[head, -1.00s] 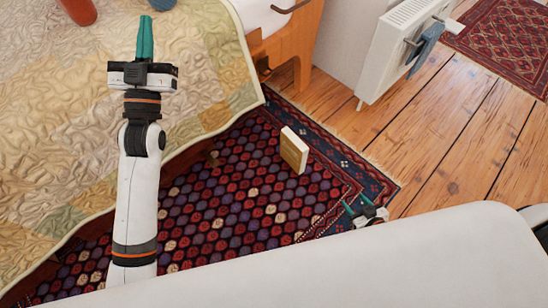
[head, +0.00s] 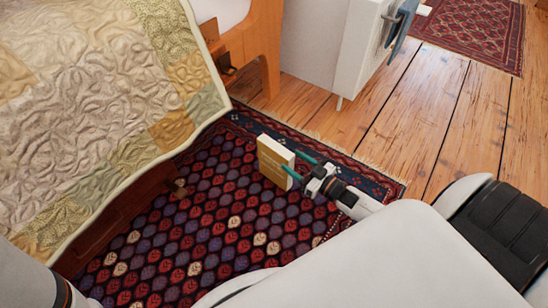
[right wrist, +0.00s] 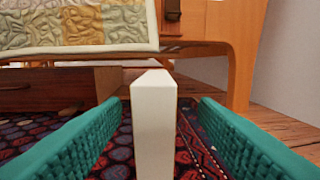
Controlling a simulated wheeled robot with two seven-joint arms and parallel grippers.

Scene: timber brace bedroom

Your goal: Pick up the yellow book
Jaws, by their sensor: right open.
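The yellow book (head: 270,163) stands upright on the patterned rug, its yellow cover facing left and its pale page edge toward my right gripper. My right gripper (head: 297,164) is open, its green fingers at the book's near edge, one on either side. In the right wrist view the book (right wrist: 153,128) stands between the two spread fingers (right wrist: 160,101), with a gap on each side. The left gripper is out of view; only part of my left arm shows at the lower left of the head view.
The bed with its patchwork quilt (head: 85,110) fills the left, with a wooden bed end (head: 262,45) behind the book. The dark red rug (head: 215,215) lies under the book. A white radiator (head: 362,40) stands at the back. Bare floorboards (head: 440,120) lie to the right.

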